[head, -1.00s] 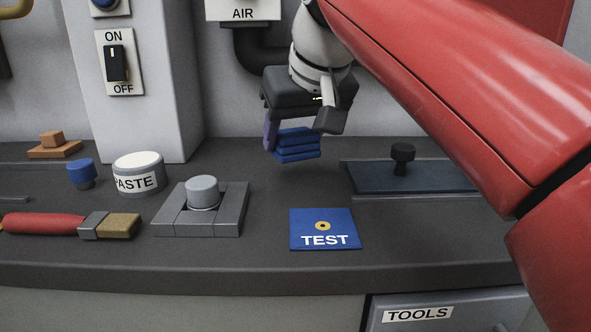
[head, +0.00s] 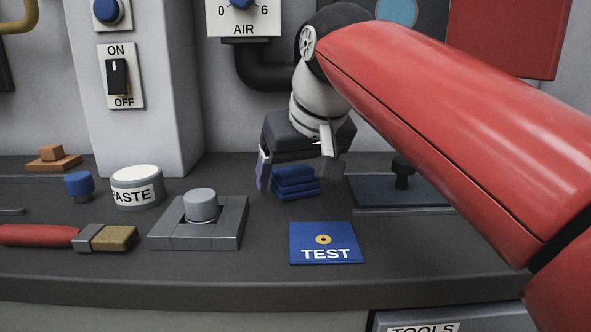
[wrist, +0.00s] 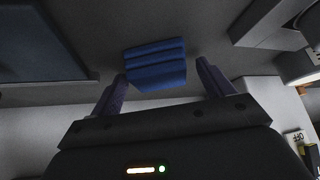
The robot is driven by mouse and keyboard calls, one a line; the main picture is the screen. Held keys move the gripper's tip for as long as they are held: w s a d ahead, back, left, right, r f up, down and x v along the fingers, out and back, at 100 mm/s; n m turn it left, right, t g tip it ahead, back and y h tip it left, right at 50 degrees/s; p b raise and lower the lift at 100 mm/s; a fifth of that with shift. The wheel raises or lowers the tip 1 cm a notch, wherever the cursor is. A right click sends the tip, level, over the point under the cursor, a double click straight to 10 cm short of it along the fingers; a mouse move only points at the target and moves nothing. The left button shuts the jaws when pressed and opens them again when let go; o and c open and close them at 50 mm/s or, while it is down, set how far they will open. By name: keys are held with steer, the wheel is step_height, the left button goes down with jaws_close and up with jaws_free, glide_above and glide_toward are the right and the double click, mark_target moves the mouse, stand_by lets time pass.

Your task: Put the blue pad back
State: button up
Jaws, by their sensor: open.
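The blue pad (head: 295,184), a ridged block in layers, appears to rest on the dark bench behind the TEST mat. My gripper (head: 297,180) is open above and around it, one finger to its left and one to its right, with the left finger standing apart from it. In the wrist view the pad (wrist: 155,66) shows just beyond the spread fingertips (wrist: 161,72), with a clear gap on the right side. Its underside is hidden.
A flat blue TEST mat (head: 326,243) lies in front. A grey block fixture (head: 170,237) with a round knob, a paste jar (head: 137,188) and a red-handled brush (head: 40,235) are to the left. A dark blue plate (head: 375,190) with a black knob lies right.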

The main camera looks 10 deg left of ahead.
steer(key=p+v, duration=0.3)
steer(key=v, duration=0.9)
steer(key=shift+s, duration=0.1)
